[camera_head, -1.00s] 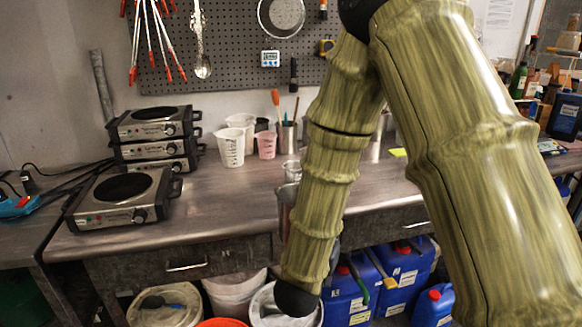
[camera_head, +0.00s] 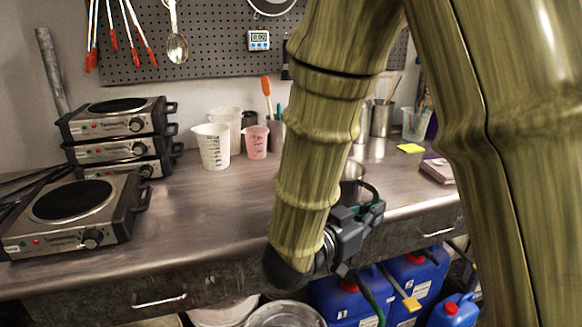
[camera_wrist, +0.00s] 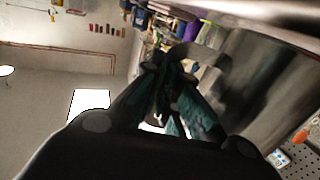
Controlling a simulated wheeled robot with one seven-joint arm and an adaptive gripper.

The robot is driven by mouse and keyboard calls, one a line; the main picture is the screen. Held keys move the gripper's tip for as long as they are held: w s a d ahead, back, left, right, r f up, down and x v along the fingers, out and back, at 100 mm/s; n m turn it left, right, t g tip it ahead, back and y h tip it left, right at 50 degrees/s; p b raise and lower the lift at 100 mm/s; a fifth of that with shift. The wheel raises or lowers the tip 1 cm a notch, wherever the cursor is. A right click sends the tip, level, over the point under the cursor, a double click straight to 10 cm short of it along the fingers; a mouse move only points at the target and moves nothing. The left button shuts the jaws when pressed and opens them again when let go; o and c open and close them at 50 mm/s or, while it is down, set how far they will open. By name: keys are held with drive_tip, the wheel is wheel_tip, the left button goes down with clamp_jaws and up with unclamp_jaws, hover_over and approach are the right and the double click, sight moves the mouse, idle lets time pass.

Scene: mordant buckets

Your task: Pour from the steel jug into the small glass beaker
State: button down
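My gripper (camera_head: 358,222) shows at the end of my arm, in front of the bench's front edge. Its dark fingers with green pads (camera_wrist: 175,90) come together in the wrist view on a grey metal band, which looks like the jug's handle. The steel jug (camera_head: 352,170) shows only as a bit of its upper part behind my gripper and arm. In the wrist view the jug's blurred grey wall (camera_wrist: 255,75) fills the right side. I cannot tell its fill or exact tilt. The small glass beaker is not visible now; my arm covers that part of the bench.
On the steel bench (camera_head: 205,205) stand stacked hot plates (camera_head: 118,130), a single hot plate (camera_head: 75,210), a white measuring jug (camera_head: 214,147) and a pink beaker (camera_head: 256,142). Steel utensil pots (camera_head: 382,118) stand behind. Blue canisters (camera_head: 415,275) are below. The bench's middle front is clear.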

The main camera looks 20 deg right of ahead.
sight(364, 184)
drive_tip(key=shift+r, duration=0.15)
drive_tip(key=shift+w+a+r+n+p, duration=0.1)
drive_tip(key=shift+r+n+p, duration=0.15)
drive_tip(key=shift+r+p, duration=0.3)
drive_tip(key=shift+w+a+r+n+p, duration=0.1)
drive_tip(key=shift+r+n+p, duration=0.2)
drive_tip(key=shift+p, duration=0.35)
drive_tip(key=r+n+p, duration=0.1)
drive_tip(key=w+r+n+p, duration=0.1)
drive_tip(key=p, duration=0.1)
drive_tip(key=shift+a+r, duration=0.1)
drive_tip(key=shift+a, duration=0.05)
drive_tip(key=shift+w+a+r+n+p, duration=0.25)
drive_tip(key=shift+w+r+n+p, duration=0.55)
drive_tip(key=shift+p, duration=0.3)
drive_tip(key=w+r+n+p, duration=0.1)
drive_tip(key=w+a+r+n+p, duration=0.1)
drive_tip(key=n, duration=0.1)
drive_tip(key=shift+w+r+p, duration=0.15)
drive_tip(key=shift+w+p, duration=0.05)
drive_tip(key=shift+p, duration=0.15)
